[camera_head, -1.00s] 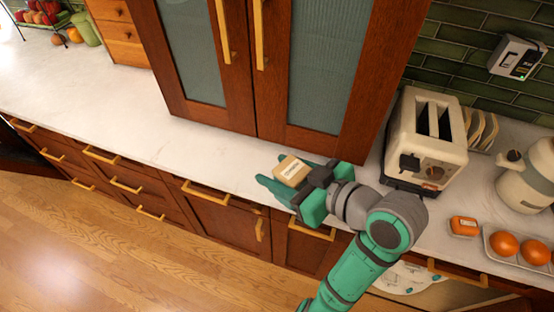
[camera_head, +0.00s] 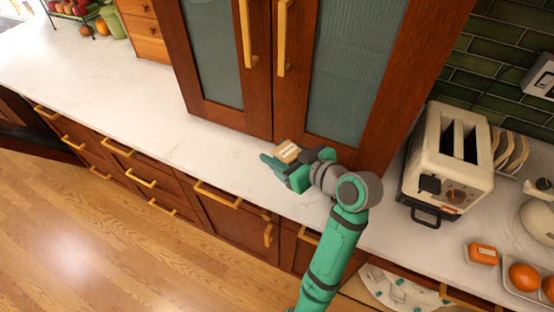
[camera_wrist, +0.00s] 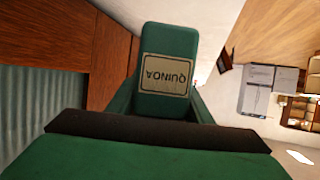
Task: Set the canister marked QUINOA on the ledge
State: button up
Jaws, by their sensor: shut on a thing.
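The canister marked QUINOA (camera_wrist: 165,65) is between my gripper's fingers. In the wrist view it is dark green, with a cream label that reads QUINOA upside down. In the head view the held canister (camera_head: 287,152) shows a tan face with a pale label, too small to read. My gripper (camera_head: 280,163) is shut on it, over the white counter in front of the wooden cabinet doors. The gripper also shows in the wrist view (camera_wrist: 166,100). I cannot make out a separate ledge.
The tall wooden cabinet (camera_head: 290,120) stands close behind my gripper. A cream toaster (camera_head: 448,165) stands to the right, with an orange item (camera_head: 483,253) and orange fruit (camera_head: 524,277) nearer the edge. The white counter (camera_head: 130,95) is clear to the left.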

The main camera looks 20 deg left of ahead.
jog(key=shift+w+a+f, duration=0.2)
jog(key=shift+w+f, duration=0.05)
jog(key=shift+f, duration=0.55)
jog(key=shift+w+a+f, duration=0.15)
jog(key=shift+w+f, duration=0.05)
jog(key=shift+f, duration=0.65)
jog(key=shift+w+a+f, duration=0.2)
jog(key=shift+w+f, duration=0.05)
jog(key=shift+f, duration=0.55)
jog(key=shift+f, duration=0.15)
jog(key=o, duration=1.3)
jog(key=v, duration=1.2)
jog(key=shift+d, duration=0.1)
jog(key=shift+s, duration=0.1)
